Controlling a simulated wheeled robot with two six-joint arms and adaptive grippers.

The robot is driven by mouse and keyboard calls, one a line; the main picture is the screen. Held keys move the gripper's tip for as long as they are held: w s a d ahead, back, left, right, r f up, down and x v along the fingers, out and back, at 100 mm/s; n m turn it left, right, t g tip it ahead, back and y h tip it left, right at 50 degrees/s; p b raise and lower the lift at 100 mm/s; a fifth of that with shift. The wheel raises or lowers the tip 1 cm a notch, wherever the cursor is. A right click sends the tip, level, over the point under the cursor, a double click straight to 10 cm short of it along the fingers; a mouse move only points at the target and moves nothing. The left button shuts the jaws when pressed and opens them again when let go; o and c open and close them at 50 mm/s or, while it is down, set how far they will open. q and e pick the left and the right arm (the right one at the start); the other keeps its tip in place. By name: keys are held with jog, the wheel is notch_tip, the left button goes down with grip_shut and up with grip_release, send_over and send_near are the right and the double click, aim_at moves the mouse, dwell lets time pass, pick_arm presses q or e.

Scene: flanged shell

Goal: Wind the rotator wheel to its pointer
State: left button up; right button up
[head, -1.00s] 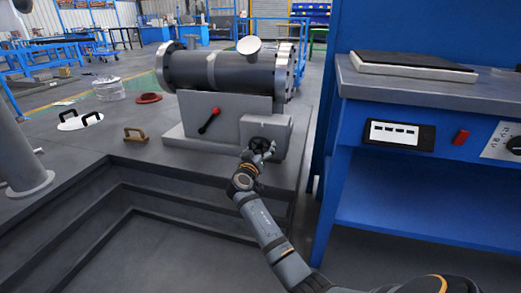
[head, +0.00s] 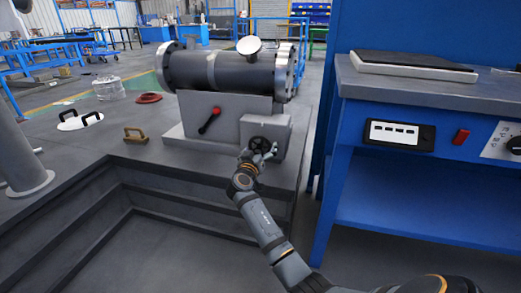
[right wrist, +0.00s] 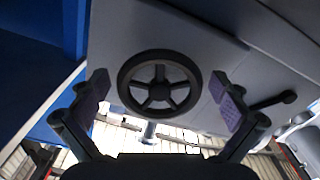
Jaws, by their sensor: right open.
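The rotator wheel (head: 259,143) is a small dark spoked handwheel on the front of a grey box, below the right end of a flanged shell (head: 235,72). In the right wrist view the wheel (right wrist: 159,84) shows whole, with several spokes. My right gripper (head: 262,155) is in front of the wheel. Its two purple-padded fingers (right wrist: 162,108) stand apart on either side of the wheel, with a gap to the rim on both sides. I cannot make out a pointer. My left gripper is not in view.
A red-knobbed lever (head: 209,121) sits left of the wheel on the grey stand. A blue workbench (head: 420,95) stands close on the right. A brown handle (head: 135,135), a white lid (head: 80,121) and a red ring (head: 149,98) lie on the platform to the left.

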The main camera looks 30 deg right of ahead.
jog(key=v, duration=0.7)
jog(key=shift+a, duration=0.2)
jog(key=shift+s, duration=0.1)
jog(key=w+d+m, duration=0.1)
jog(key=m, duration=0.1)
jog(key=w+d+r+m, duration=0.1)
jog(key=w+d+m, duration=0.1)
jog(key=m, duration=0.1)
jog(key=w+d+m, duration=0.1)
jog(key=d+m, duration=0.1)
jog(key=m, duration=0.1)
jog(key=shift+w+r, duration=0.15)
jog(key=shift+w+d+r, duration=0.1)
jog(key=shift+w+d, duration=0.25)
